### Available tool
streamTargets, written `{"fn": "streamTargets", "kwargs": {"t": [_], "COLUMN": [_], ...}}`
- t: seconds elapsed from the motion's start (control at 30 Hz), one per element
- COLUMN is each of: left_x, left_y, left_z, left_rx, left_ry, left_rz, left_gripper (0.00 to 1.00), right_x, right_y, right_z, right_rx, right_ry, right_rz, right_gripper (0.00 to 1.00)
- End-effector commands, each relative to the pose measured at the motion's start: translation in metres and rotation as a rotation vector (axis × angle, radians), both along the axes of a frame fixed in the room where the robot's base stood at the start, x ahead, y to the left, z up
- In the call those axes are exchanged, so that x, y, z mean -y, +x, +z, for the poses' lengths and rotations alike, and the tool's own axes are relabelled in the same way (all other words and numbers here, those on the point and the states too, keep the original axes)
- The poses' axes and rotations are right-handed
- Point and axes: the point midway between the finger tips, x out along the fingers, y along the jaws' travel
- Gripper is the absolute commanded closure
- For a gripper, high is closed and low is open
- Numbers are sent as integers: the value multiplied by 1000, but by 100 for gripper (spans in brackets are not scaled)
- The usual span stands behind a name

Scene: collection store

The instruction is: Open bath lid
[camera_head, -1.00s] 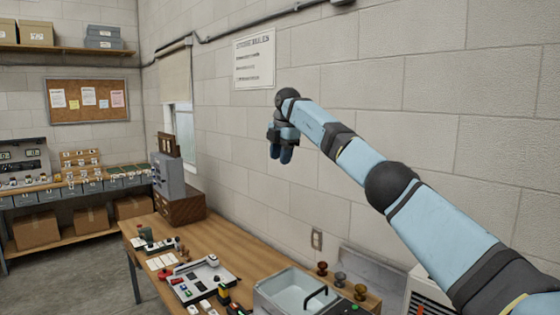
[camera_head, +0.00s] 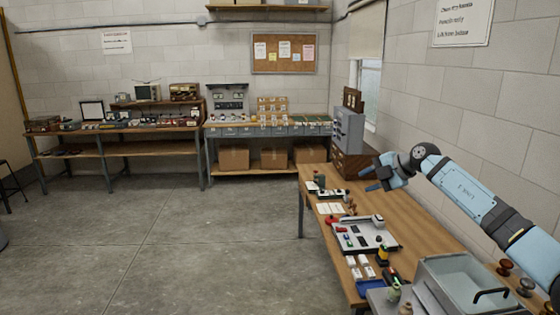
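The bath (camera_head: 428,291) is a grey metal basin at the bottom right, on the wooden bench. A pale, see-through lid (camera_head: 455,270) with a black bar handle (camera_head: 491,294) appears to lie flat over it. The bath's lower part is cut off by the picture edge. My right gripper (camera_head: 366,179) is in the air over the bench, well beyond the bath and touching nothing. Its two fingers point left, apart, with nothing between them. My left gripper is not in view.
The bench (camera_head: 418,222) holds a grey tray (camera_head: 365,236) of small parts, bottles beside the bath and brown knobs (camera_head: 505,267) to its right. A grey cabinet (camera_head: 348,130) stands at the far end. The floor (camera_head: 180,250) at left is clear.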

Motion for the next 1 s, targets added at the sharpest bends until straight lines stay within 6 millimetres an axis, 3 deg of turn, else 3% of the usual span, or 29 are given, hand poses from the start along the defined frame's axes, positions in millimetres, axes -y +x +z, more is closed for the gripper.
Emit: {"fn": "streamTargets", "kwargs": {"t": [0.03,0.1,0.2,0.37,0.57,0.77,0.87,1.0], "left_x": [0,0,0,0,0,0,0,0], "left_y": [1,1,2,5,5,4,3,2], "left_z": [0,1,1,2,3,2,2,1], "left_rx": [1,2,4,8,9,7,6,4], "left_ry": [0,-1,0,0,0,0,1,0], "left_rz": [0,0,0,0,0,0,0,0], "left_gripper": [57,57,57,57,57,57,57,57], "right_x": [-32,-68,-104,-128,-109,-63,-39,-14], "right_y": [-11,-26,-50,-92,-146,-214,-259,-333], "right_z": [-20,-32,-45,-59,-91,-149,-185,-231], "right_rx": [45,120,208,295,293,152,30,-182], "right_ry": [95,237,440,738,999,1088,1061,956], "right_rz": [33,48,18,-144,-507,-960,-1184,-1451], "right_gripper": [63,63,63,63,63,63,63,63]}}
